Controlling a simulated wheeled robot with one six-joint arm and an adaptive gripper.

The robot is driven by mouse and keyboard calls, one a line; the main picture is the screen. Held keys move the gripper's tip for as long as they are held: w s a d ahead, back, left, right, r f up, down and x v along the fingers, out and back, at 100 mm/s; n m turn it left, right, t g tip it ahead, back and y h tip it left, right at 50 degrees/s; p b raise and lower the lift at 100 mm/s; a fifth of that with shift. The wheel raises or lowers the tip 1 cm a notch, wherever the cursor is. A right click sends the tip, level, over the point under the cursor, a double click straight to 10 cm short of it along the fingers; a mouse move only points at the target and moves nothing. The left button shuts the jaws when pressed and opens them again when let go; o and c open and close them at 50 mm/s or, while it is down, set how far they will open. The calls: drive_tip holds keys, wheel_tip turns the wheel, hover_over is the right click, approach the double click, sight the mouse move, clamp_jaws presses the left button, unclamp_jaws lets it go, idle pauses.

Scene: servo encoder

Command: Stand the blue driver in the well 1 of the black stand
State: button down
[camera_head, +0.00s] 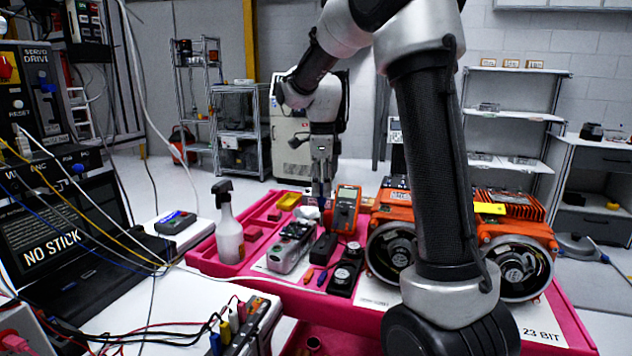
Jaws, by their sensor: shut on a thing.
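My gripper (322,188) points down over the far part of the pink table, left of the orange meter. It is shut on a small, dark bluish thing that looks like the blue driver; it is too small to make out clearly. The low black stand (342,281) with round parts appears to lie on the table nearer the camera, right of two small coloured handles (315,276), one orange and one bluish. Its well numbers cannot be read.
The orange meter (345,209) stands close right of my gripper. A grey device (291,247) and a black box (323,247) lie in front. A spray bottle (228,230) stands left. Orange units with round motors (391,251) fill the right side. Bare pink table is scarce.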

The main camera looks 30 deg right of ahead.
sight(321, 204)
drive_tip(key=shift+f, duration=3.45)
drive_tip(key=shift+f, duration=1.8)
drive_tip(key=c, duration=1.1)
unclamp_jaws()
drive_tip(key=shift+c, duration=0.2)
drive_tip(key=shift+r, duration=0.2)
drive_tip(key=shift+c, duration=0.3)
drive_tip(key=shift+r, duration=3.6)
